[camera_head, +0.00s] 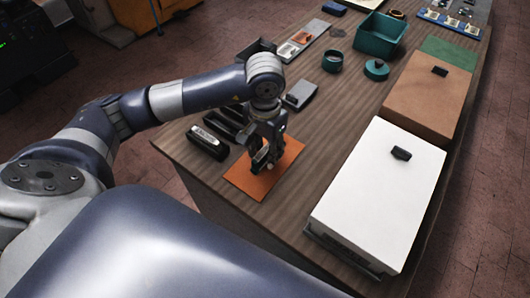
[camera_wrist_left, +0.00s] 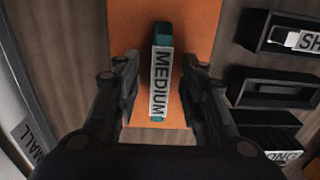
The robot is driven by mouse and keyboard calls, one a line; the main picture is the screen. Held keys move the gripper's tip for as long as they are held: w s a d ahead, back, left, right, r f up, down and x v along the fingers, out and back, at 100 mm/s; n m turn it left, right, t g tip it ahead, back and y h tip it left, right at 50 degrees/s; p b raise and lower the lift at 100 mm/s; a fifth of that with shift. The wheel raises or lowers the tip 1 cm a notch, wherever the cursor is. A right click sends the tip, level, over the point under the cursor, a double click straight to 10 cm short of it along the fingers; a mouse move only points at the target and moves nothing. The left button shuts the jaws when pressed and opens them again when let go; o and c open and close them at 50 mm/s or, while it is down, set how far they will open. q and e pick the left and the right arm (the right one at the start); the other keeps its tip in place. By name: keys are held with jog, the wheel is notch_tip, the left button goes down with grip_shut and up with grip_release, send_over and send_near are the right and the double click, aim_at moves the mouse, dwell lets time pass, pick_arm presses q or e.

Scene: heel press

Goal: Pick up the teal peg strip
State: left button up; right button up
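The teal peg strip (camera_wrist_left: 162,34) lies on an orange mat (camera_wrist_left: 200,18) in the left wrist view, with a white label reading MEDIUM along it. My left gripper (camera_wrist_left: 159,64) is open, with one finger on each side of the strip and a visible gap on both sides. In the head view, my left gripper (camera_head: 263,165) points down over the orange mat (camera_head: 243,184) near the table's front edge. The strip cannot be made out there behind the fingers. My right gripper is not in view.
Black holders (camera_head: 208,142) stand close left of the mat, one with a white-labelled piece. A white lidded box (camera_head: 380,190) and a brown one (camera_head: 428,95) fill the right side. A teal bin (camera_head: 380,36) stands at the back. Bare wood lies between mat and white box.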

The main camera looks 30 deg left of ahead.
pick_arm(q)
grip_shut()
jog(key=shift+r, duration=0.1)
